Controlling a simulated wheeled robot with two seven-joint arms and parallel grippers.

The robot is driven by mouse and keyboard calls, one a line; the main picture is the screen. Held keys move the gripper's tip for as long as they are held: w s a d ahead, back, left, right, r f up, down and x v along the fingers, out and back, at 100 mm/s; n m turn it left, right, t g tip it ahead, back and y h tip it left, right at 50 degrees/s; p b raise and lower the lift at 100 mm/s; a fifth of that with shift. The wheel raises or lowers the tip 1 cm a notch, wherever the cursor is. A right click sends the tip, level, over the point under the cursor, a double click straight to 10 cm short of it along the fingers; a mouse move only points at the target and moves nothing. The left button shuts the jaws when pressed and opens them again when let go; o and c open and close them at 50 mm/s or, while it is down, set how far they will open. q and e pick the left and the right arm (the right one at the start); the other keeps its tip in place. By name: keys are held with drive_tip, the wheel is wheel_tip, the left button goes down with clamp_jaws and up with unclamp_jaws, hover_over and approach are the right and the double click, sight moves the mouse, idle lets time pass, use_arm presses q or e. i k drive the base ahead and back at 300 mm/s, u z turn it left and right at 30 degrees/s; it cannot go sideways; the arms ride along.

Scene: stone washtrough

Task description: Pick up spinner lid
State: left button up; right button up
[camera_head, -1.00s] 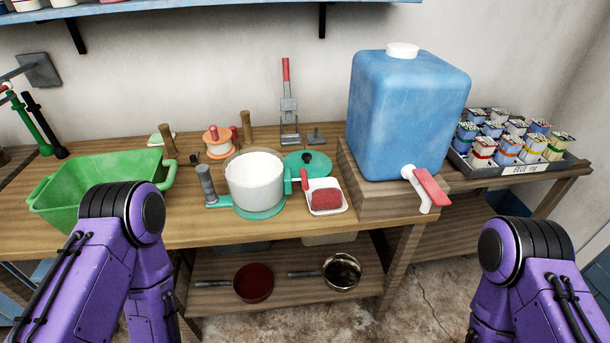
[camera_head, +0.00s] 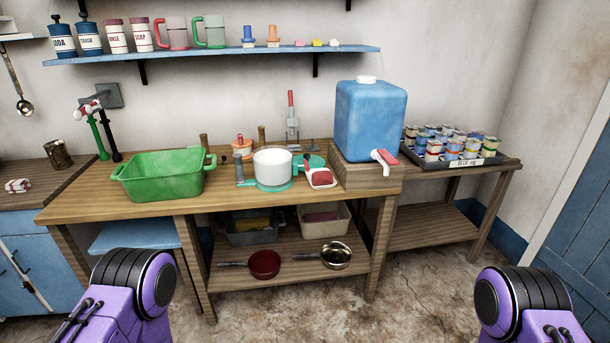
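A teal-green round lid (camera_head: 314,161) lies on the wooden bench (camera_head: 110,192), just behind and right of a white round pot (camera_head: 272,166). I take it for the spinner lid; its front is partly hidden by the pot and a small red-and-white dish (camera_head: 320,179). The pot sits on a teal base with a grey upright handle (camera_head: 240,172) at its left. Only the purple upper links of my two arms show at the bottom corners, well short of the bench. Both grippers are out of the picture.
A green tub (camera_head: 160,181) stands left of the pot. A blue water tank (camera_head: 370,120) with a red-handled tap stands right on a wooden block (camera_head: 365,177). A tray of tins (camera_head: 458,161) is farther right. Pans (camera_head: 264,264) lie on the lower shelf. Floor in front is clear.

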sight(315, 161)
drive_tip(key=z, duration=0.95)
drive_tip(key=i, duration=1.7)
drive_tip(key=u, duration=0.9)
